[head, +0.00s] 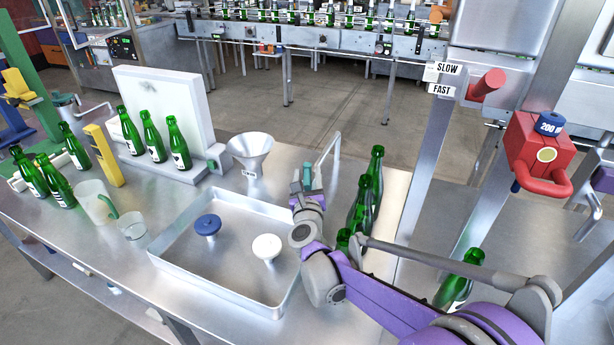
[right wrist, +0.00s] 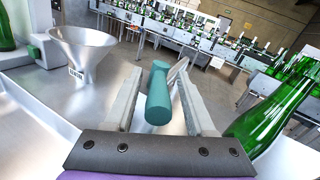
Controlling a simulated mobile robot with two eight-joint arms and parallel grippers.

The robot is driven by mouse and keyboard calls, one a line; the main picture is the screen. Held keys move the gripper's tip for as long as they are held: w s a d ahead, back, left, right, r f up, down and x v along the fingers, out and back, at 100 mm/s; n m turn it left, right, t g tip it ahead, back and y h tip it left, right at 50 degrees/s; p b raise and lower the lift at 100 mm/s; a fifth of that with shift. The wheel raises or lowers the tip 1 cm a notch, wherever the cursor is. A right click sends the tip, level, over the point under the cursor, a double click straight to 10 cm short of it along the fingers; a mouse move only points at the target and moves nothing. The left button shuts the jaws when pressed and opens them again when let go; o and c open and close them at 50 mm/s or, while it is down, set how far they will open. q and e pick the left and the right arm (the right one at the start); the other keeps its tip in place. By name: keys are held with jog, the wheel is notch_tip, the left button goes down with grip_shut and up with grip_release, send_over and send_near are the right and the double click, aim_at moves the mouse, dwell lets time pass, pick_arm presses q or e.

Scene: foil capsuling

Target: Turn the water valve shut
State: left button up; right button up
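The water valve has a teal handle (head: 308,172), which stands beside a bent metal pipe (head: 329,150) near the table's back edge. In the right wrist view the teal handle (right wrist: 158,95) lies between the two grey fingers of my right gripper (right wrist: 160,103). A gap shows on each side of it, so the gripper is open around the handle and not clamped on it. In the head view my right gripper (head: 305,185) is at the handle, its fingers small and partly hidden. My left gripper is not in view.
A metal funnel (head: 250,148) stands left of the valve. Green bottles (head: 365,190) stand close on the right, near my right arm. A shallow metal tray (head: 225,272) in front holds a blue knob-like piece (head: 207,225) and a white one (head: 267,247).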

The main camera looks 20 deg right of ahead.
jog(key=shift+a, duration=0.1)
jog(key=v, duration=1)
jog(key=shift+s+a+b, duration=0.1)
jog(key=shift+s+b, duration=0.3)
jog(key=shift+c, duration=0.3)
